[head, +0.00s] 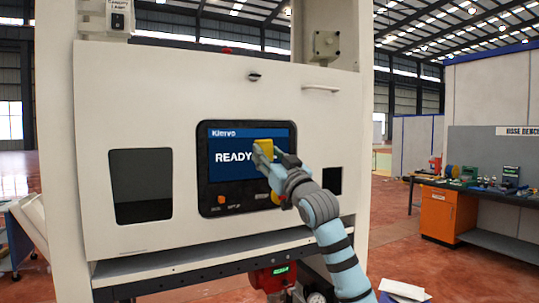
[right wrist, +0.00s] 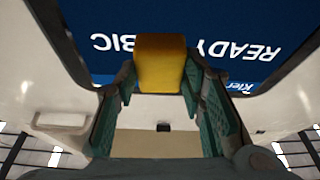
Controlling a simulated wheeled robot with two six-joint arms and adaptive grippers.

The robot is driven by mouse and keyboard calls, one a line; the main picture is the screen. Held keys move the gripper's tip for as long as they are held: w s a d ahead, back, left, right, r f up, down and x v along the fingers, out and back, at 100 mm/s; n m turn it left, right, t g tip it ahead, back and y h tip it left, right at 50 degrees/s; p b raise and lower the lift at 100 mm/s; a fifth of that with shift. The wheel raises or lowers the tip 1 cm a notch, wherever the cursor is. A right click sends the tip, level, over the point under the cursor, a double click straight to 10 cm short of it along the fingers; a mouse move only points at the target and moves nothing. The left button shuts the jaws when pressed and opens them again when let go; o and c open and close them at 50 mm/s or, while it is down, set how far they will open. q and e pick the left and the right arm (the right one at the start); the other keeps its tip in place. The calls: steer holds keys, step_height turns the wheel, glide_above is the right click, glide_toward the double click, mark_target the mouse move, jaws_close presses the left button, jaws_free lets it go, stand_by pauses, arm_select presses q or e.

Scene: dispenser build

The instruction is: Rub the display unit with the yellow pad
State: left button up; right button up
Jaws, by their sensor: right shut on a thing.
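The display unit (head: 247,190) is a dark-framed panel with a blue screen reading "READY", set in a large white machine front. My right gripper (head: 270,158) is shut on the yellow pad (head: 263,149) and holds it at the right part of the screen, over the text after "READY". The right wrist view shows the yellow pad (right wrist: 160,64) between the two fingers (right wrist: 160,85), in front of the blue screen (right wrist: 230,25). The pad looks very close to the screen, but I cannot tell whether it touches. My left gripper is not in view.
The white machine front (head: 120,100) has a dark window (head: 140,185) left of the display and a ledge (head: 190,262) below. A red gauge device (head: 272,277) hangs under the ledge. A workbench with an orange cabinet (head: 447,213) stands at the right, apart from the machine.

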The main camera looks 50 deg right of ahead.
steer(key=a, duration=0.1)
steer(key=w+a, duration=0.1)
steer(key=a, duration=0.1)
steer(key=shift+w, duration=0.1)
steer(key=shift+w+a+p, duration=0.3)
steer(key=shift+a, duration=0.6)
steer(key=shift+w+a+p, duration=0.3)
steer(key=shift+a, duration=0.6)
steer(key=shift+w+a+p, duration=0.2)
steer(key=shift+a+p, duration=0.1)
steer(key=shift+a, duration=0.3)
steer(key=shift+w+a+p, duration=0.2)
steer(key=shift+a+p, duration=0.05)
steer(key=shift+a, duration=0.3)
steer(key=shift+w+a, duration=0.2)
steer(key=shift+a, duration=0.4)
steer(key=shift+s+f, duration=0.1)
steer(key=shift+s, duration=0.2)
steer(key=s, duration=0.1)
steer(key=s+a+b, duration=0.1)
steer(key=s, duration=0.1)
steer(key=s+b, duration=0.1)
steer(key=s, duration=0.1)
steer(key=shift+a, duration=0.4)
